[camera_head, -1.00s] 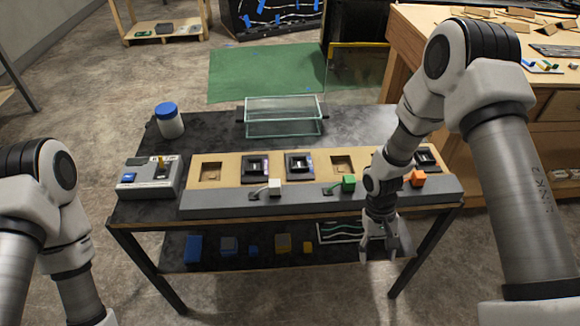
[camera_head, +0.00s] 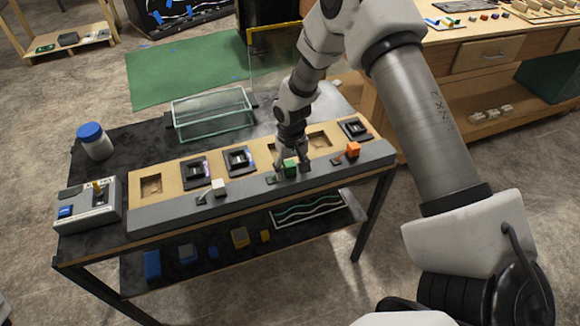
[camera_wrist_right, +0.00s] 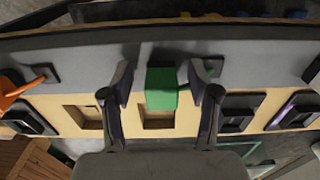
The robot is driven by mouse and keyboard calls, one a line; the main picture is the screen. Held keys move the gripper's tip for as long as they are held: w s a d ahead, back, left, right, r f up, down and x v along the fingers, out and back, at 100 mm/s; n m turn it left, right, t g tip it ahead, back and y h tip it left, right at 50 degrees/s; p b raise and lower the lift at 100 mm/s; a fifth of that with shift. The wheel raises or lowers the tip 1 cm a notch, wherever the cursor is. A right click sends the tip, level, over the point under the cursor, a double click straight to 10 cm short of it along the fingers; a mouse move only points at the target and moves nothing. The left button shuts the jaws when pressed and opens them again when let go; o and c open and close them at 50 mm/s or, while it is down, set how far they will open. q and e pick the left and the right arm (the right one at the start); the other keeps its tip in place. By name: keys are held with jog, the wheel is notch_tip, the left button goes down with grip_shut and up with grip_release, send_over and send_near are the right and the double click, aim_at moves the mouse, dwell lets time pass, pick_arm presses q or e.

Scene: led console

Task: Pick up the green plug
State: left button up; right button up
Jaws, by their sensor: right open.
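The green plug (camera_head: 290,168) sits on the grey front ledge of the console (camera_head: 164,215), between the white plug (camera_head: 218,187) and the orange plug (camera_head: 353,149). My right gripper (camera_head: 291,166) is over it, pointing down. In the right wrist view the green plug (camera_wrist_right: 161,88) lies between the two open fingers of my right gripper (camera_wrist_right: 162,85), with a gap on each side. An empty square socket (camera_wrist_right: 158,117) shows beyond the plug. My left gripper does not show.
A glass box (camera_head: 212,118) stands behind the console on the table. A grey switch box (camera_head: 88,206) and a blue-lidded jar (camera_head: 95,142) are at the left. Black modules (camera_head: 240,160) sit in some sockets.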

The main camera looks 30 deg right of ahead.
grip_shut()
